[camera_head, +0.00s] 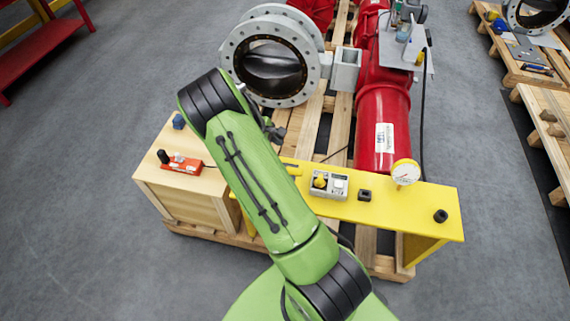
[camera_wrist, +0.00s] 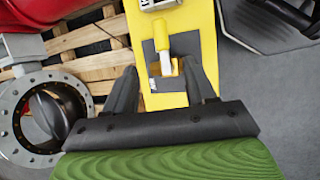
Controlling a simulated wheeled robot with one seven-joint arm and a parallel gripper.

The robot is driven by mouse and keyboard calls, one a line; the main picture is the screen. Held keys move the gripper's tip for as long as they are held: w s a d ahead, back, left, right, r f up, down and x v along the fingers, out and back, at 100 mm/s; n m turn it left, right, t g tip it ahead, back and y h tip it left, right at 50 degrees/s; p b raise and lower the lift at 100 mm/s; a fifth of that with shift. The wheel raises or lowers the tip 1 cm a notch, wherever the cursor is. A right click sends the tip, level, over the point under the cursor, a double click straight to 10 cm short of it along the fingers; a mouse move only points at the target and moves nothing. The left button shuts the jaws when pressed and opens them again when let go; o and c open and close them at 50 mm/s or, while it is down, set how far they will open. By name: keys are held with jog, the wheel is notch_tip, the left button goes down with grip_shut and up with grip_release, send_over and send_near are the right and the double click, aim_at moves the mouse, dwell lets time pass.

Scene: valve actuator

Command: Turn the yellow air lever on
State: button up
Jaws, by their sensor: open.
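The yellow air lever (camera_wrist: 163,45) shows in the wrist view, with a yellow end and a pale stem, over a grey plate (camera_wrist: 186,43) on the yellow panel (camera_wrist: 205,22). My gripper (camera_wrist: 158,68) is open, one finger on each side of the lever's line, with the fingertips near its base. I cannot tell whether a finger touches it. In the head view the lever's yellow end (camera_head: 293,171) shows at the left of the yellow panel (camera_head: 400,205), beside my green arm. My arm hides the rest of the lever and my gripper there.
A grey box with a yellow button (camera_head: 328,185) and a pressure gauge (camera_head: 405,172) stand on the panel. A wooden box (camera_head: 180,200) carries a red switch unit (camera_head: 181,165). A large flanged valve (camera_head: 270,65) and red pipe (camera_head: 382,115) stand behind.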

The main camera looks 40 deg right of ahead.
aim_at(293, 170)
jog(key=b+x, duration=0.3)
jog(key=x, duration=1.1)
jog(key=shift+f, duration=0.3)
grip_shut()
